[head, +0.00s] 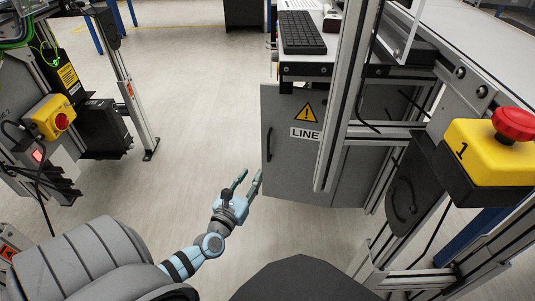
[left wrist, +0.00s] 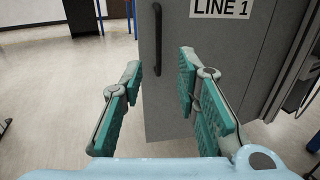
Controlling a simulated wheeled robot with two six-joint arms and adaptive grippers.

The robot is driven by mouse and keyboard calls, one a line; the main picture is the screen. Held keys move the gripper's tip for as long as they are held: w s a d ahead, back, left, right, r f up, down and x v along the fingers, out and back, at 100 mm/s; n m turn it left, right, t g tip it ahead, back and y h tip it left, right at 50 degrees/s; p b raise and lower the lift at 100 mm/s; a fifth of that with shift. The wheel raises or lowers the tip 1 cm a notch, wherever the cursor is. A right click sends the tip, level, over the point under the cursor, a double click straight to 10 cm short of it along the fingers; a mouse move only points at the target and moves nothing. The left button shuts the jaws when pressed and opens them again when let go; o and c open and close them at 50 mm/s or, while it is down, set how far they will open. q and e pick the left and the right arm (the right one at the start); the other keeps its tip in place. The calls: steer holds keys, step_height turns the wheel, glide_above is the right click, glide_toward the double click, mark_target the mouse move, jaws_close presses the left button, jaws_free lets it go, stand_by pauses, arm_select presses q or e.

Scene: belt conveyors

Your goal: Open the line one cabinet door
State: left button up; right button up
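The line one cabinet is grey and stands under a worktop. Its door (head: 290,165) carries a yellow warning triangle and a "LINE" label, partly hidden by a metal post; the left wrist view shows "LINE 1" on the door (left wrist: 215,50). A black vertical bar handle (head: 268,143) is near the door's left edge, and it also shows in the left wrist view (left wrist: 158,40). I see no clear gap around the door. My left gripper (head: 250,178) is open and empty, just below and left of the handle. In the left wrist view its fingers (left wrist: 160,68) are spread, with the handle beyond them. My right gripper is out of view.
A metal post (head: 344,100) stands before the door's right part. A yellow box with a red button (head: 490,150) is at the right. Another station with a yellow button box (head: 52,117) stands at the left. The floor (head: 190,110) between is clear.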

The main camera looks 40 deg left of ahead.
arm_select(q)
steer(key=b, duration=0.2)
glide_toward(269, 148)
steer(key=x, duration=0.5)
steer(key=shift+f, duration=0.1)
steer(key=b+x, duration=0.1)
steer(key=x, duration=0.3)
steer(key=shift+w+a, duration=0.1)
steer(key=shift+w, duration=0.15)
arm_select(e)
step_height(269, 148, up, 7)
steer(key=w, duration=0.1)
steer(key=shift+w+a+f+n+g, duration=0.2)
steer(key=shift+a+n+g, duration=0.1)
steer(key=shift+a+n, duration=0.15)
arm_select(q)
jaws_close()
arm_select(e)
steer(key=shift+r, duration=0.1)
